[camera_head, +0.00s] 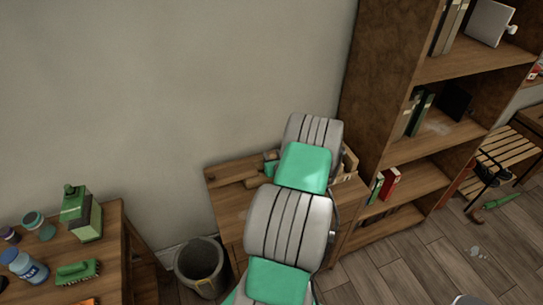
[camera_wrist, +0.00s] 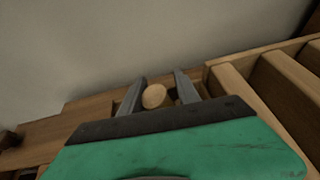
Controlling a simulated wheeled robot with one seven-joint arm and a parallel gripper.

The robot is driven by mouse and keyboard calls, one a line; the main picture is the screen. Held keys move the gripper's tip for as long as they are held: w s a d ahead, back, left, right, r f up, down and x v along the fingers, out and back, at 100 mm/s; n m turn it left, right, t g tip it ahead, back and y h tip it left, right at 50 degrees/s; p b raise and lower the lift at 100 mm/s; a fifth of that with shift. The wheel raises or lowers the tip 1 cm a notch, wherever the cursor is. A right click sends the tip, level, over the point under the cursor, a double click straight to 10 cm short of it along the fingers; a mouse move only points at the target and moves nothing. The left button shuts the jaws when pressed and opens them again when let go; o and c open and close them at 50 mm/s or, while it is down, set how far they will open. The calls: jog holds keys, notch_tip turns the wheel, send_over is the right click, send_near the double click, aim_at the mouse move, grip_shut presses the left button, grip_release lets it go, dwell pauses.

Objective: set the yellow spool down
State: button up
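My gripper (camera_wrist: 160,78) shows in the wrist view, with its two grey fingers apart beyond the green and dark wrist housing. A rounded, pale yellow-tan piece (camera_wrist: 154,97), which looks like the yellow spool, shows between the fingers. It lies close to the left finger, and a narrow brown strip shows between it and the right finger. I cannot tell whether the fingers grip it or whether it touches the surface below. In the head view my arm hides the gripper and the spool. The wooden table (camera_head: 230,203) is under my arm, against the wall.
A wooden divided holder (camera_wrist: 235,92) stands right of my fingers. A tall bookcase (camera_head: 440,65) rises right of the table. A bin (camera_head: 201,265) stands on the floor at left. A side table (camera_head: 112,232) holds jars, a brush (camera_head: 78,272) and a green box (camera_head: 83,215).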

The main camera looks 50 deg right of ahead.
jog(key=shift+s+a+f, duration=0.1)
jog(key=shift+s+f, duration=0.15)
jog(key=shift+f, duration=0.2)
jog(key=shift+r, duration=0.3)
jog(key=shift+r+p, duration=0.65)
jog(key=shift+p, duration=0.2)
jog(key=b+v, duration=0.2)
jog(key=v, duration=1)
jog(key=w+a+r+n+g+y, duration=0.1)
jog(key=w+a+r+n+y, duration=0.25)
jog(key=a+n, duration=0.45)
jog(key=w+a+r+n+g+y, duration=0.1)
jog(key=w+a+r+n+y, duration=0.1)
jog(key=w+a+n, duration=0.45)
jog(key=w+a+r+n+g+y, duration=0.1)
jog(key=w+a+r+n+y, duration=0.2)
jog(key=a+n, duration=0.65)
jog(key=s+a+r+n+g, duration=0.2)
jog(key=s+a+r+n, duration=0.2)
jog(key=a+n, duration=0.4)
jog(key=s+a+r+n+g, duration=0.2)
jog(key=s+a+r+n, duration=0.3)
jog(key=n, duration=0.6)
jog(key=s+a, duration=0.2)
jog(key=a, duration=0.1)
jog(key=shift+s+a+h, duration=0.25)
jog(key=shift+a+h, duration=0.05)
jog(key=shift+h, duration=0.05)
